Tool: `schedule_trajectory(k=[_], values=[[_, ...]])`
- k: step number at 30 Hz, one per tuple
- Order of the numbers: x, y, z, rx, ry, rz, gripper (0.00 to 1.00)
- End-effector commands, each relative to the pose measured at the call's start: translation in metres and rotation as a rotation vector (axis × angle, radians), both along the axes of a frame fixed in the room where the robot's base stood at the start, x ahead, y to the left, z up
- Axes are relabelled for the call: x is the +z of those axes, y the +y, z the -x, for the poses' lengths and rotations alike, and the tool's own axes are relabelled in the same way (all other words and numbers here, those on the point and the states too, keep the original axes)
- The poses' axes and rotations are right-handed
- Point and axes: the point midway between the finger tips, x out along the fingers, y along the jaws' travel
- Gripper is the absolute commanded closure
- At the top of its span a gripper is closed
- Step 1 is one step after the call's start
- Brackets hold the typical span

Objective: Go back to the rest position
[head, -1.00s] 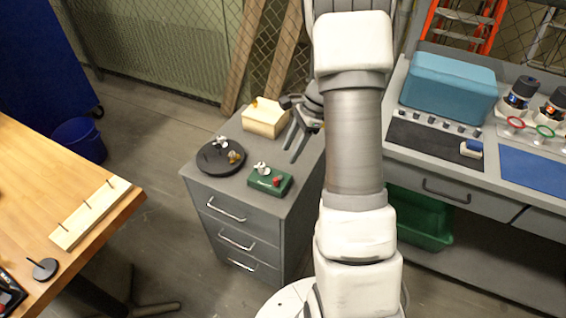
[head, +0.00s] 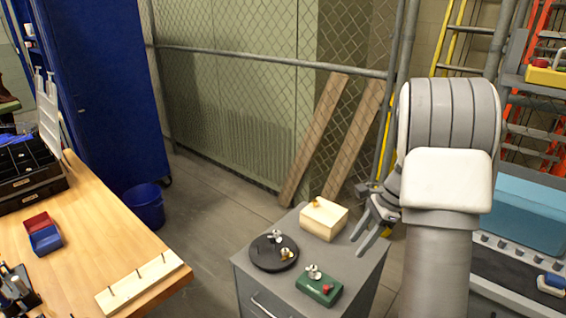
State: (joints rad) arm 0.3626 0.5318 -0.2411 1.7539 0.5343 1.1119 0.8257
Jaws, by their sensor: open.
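My gripper (head: 363,238) shows in the head view at the right edge of the grey drawer cabinet (head: 261,300). Its two grey fingers are spread apart and point down to the left, with nothing between them. My arm stands tall at the right and hides part of the cabinet's right side.
A wooden table (head: 110,235) with a pegged strip (head: 140,283) and red and blue bins (head: 42,232) stands at the left. A blue bucket (head: 145,206) is on the floor. A teal box (head: 522,215) sits on the right-hand bench. Planks lean on the mesh fence.

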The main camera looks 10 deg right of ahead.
Motion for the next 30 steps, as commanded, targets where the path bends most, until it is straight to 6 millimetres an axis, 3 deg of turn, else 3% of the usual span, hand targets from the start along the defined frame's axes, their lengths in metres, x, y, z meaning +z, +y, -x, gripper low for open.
schedule_trajectory(k=[5,11,21,30], values=[[0.023,0.015,0.004,0.080,-0.047,0.025,0.50],[0.077,0.054,0.026,0.321,-0.169,0.106,0.50],[0.146,0.115,0.085,0.779,-0.375,0.288,0.50],[0.179,0.151,0.146,1.180,-0.534,0.491,0.50]])
